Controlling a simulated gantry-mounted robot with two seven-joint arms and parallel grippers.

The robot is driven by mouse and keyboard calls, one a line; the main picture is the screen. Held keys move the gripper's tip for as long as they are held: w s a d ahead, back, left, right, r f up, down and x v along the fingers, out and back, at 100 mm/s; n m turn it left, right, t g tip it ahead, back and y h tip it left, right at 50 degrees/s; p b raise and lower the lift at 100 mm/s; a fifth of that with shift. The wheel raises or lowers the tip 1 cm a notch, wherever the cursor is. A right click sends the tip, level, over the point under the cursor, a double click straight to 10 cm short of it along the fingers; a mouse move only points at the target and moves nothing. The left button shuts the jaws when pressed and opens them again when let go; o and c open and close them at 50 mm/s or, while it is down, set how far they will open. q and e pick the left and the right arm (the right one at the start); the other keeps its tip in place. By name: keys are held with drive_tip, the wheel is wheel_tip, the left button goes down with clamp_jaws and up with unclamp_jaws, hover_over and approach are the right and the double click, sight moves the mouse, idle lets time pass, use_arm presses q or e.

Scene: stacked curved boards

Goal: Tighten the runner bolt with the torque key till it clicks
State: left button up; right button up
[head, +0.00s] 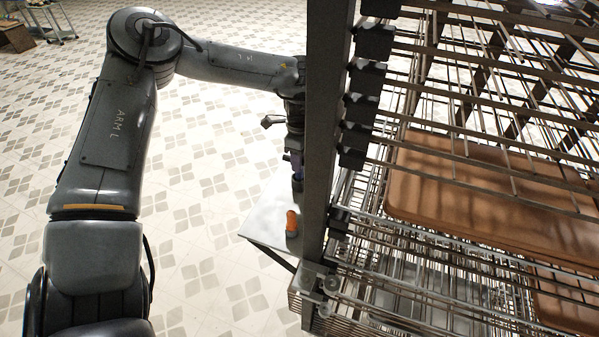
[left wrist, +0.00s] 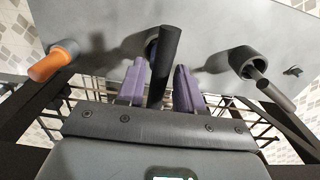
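My left gripper (left wrist: 157,80) has purple fingers. In the left wrist view a black cylindrical handle (left wrist: 166,62) stands between them, with a narrow gap at the right finger. The fingers look open around it. An orange-handled tool (left wrist: 52,66) is to their left, and a grey cylindrical tool (left wrist: 276,94) is to their right. I cannot tell which of these is the torque key. In the head view the left gripper (head: 294,160) is partly hidden by a dark post, above the orange handle (head: 291,221). I cannot make out the runner bolt. My right gripper is out of view.
The tools stand on a grey table (head: 263,212). A dark upright post (head: 326,120) of a wire rack (head: 450,255) stands right beside the gripper. Brown curved boards (head: 450,185) lie inside the rack. The tiled floor at left is mostly clear.

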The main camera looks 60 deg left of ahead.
use_arm(q)
clamp_jaws()
drive_tip(key=shift+r, duration=0.1)
drive_tip(key=shift+r+p, duration=0.55)
drive_tip(key=shift+r, duration=0.3)
drive_tip(key=shift+r+p, duration=1.25)
drive_tip(key=shift+r, duration=0.85)
drive_tip(key=shift+f, duration=0.1)
drive_tip(key=shift+f+b, duration=0.6)
drive_tip(key=shift+f, duration=0.2)
drive_tip(key=shift+f+b, duration=1.2)
drive_tip(key=shift+f, duration=0.95)
